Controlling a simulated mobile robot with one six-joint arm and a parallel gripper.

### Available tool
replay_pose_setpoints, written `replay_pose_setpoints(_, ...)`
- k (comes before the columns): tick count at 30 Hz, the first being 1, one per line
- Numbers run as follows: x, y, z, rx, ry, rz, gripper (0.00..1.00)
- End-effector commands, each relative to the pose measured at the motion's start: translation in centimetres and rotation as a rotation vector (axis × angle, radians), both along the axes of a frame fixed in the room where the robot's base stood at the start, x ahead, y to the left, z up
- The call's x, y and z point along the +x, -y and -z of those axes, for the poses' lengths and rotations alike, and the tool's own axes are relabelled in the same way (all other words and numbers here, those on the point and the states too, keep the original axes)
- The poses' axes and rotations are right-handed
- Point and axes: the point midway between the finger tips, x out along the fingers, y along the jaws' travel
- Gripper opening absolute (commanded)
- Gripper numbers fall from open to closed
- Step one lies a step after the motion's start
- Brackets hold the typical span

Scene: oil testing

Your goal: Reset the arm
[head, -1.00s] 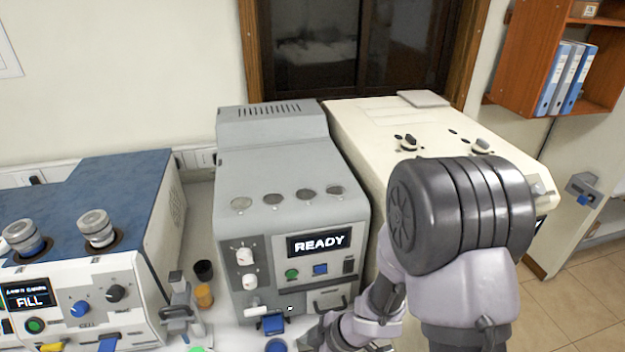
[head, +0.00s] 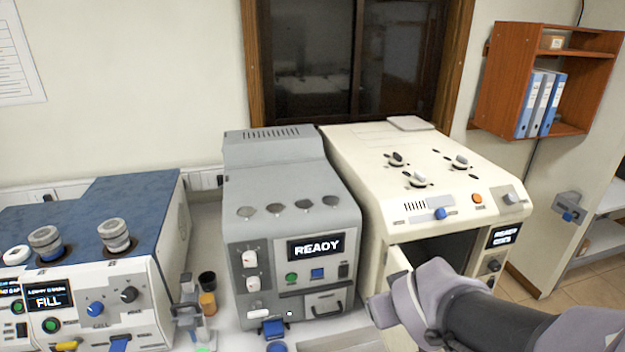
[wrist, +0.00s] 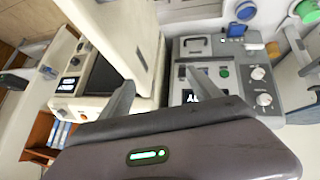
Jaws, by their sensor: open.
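My arm (head: 440,305) reaches in from the lower right in the head view, in front of the cream machine (head: 400,170). The wrist view is turned over, with the cream machine (wrist: 85,75) on the left and the grey machine (wrist: 225,85) on the right. I cannot make out the fingers in the head view.
The cream machine's front opening (head: 440,250) is dark, with its door (head: 398,262) swung out beside my arm. The grey machine (head: 290,190) reads READY. A blue-topped machine (head: 110,260) stands left. A brown wall shelf (head: 500,80) hangs at right.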

Motion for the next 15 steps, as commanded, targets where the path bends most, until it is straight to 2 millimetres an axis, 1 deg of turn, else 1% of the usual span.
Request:
replay_pose_setpoints(1,-1.9,0.6,-2.0,0.061,0.013,0.098,0.73)
replay_pose_setpoints(2,-3.3,0.7,-3.0,0.111,0.011,0.159,0.73)
replay_pose_setpoints(3,-5.2,0.6,-4.0,0.183,0.004,0.229,0.73)
replay_pose_setpoints(4,-6.6,0.2,-4.7,0.237,-0.004,0.272,0.73)
replay_pose_setpoints(5,-8.0,-0.3,-5.2,0.297,-0.013,0.31,0.73)
replay_pose_setpoints(6,-9.7,-1.2,-6.0,0.378,-0.026,0.348,0.73)
replay_pose_setpoints(7,-11.0,-2.1,-6.6,0.44,-0.035,0.37,0.73)
replay_pose_setpoints(8,-12.3,-3.1,-7.1,0.504,-0.047,0.386,0.73)
replay_pose_setpoints(9,-14.0,-4.5,-7.8,0.589,-0.064,0.398,0.73)
replay_pose_setpoints(10,-14.9,-5.3,-7.6,0.636,-0.079,0.402,0.73)
replay_pose_setpoints(11,-14.9,-5.2,-4.8,0.623,-0.092,0.406,0.73)
replay_pose_setpoints(12,-15.0,-5.1,-2.6,0.617,-0.104,0.411,0.73)
replay_pose_setpoints(14,-15.3,-5.1,0.2,0.615,-0.116,0.417,0.73)
replay_pose_setpoints(15,-15.5,-5.1,2.1,0.613,-0.126,0.421,0.73)
